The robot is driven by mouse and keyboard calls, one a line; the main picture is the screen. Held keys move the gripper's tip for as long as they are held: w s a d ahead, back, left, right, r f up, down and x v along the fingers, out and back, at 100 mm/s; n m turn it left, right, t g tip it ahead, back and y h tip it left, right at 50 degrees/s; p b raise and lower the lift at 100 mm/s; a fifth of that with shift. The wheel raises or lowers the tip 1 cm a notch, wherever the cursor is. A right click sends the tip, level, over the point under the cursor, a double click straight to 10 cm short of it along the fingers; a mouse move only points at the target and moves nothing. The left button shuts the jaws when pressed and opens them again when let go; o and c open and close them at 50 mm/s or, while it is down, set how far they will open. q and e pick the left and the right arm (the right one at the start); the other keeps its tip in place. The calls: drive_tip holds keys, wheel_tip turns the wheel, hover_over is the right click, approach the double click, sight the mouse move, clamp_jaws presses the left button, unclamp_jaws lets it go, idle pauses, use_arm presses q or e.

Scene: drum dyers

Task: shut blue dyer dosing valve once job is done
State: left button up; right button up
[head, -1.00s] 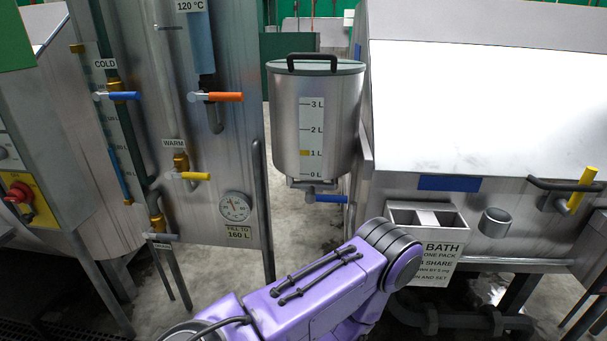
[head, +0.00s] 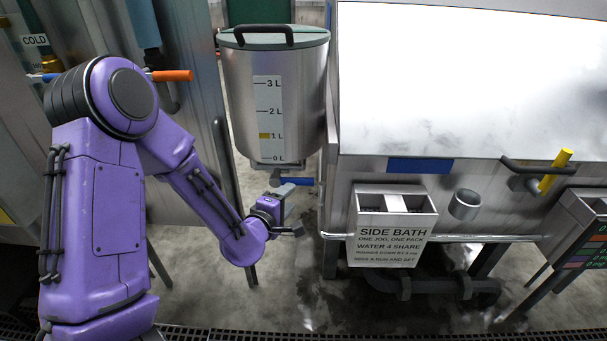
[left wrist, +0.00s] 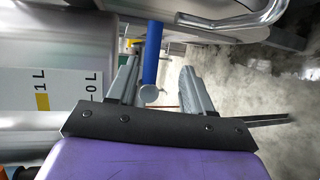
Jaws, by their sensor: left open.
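The dosing valve's blue lever (head: 297,181) is under the steel dosing vessel (head: 277,90) in the head view, pointing right. My left gripper (head: 285,205) is just below and beside it. In the left wrist view the blue lever (left wrist: 152,52) lies between the two open fingers of my left gripper (left wrist: 158,85), its round end near the gripper palm. I cannot tell whether a finger touches it. The vessel (left wrist: 40,100) with its scale fills the left of that view. My right gripper is not in view.
An orange-handled valve (head: 172,76) is at the left, behind my left arm. A steel side bath (head: 400,215) with a labelled two-slot box stands to the right, with a yellow-handled valve (head: 555,172).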

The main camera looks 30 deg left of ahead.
sight(305, 179)
use_arm(q)
drive_tip(key=x, duration=0.7)
drive_tip(key=r+p+x, duration=0.1)
drive_tip(key=x, duration=0.3)
drive_tip(key=shift+w+d+r, duration=0.1)
drive_tip(key=shift+w, duration=0.05)
drive_tip(key=shift+c, duration=0.4)
clamp_jaws()
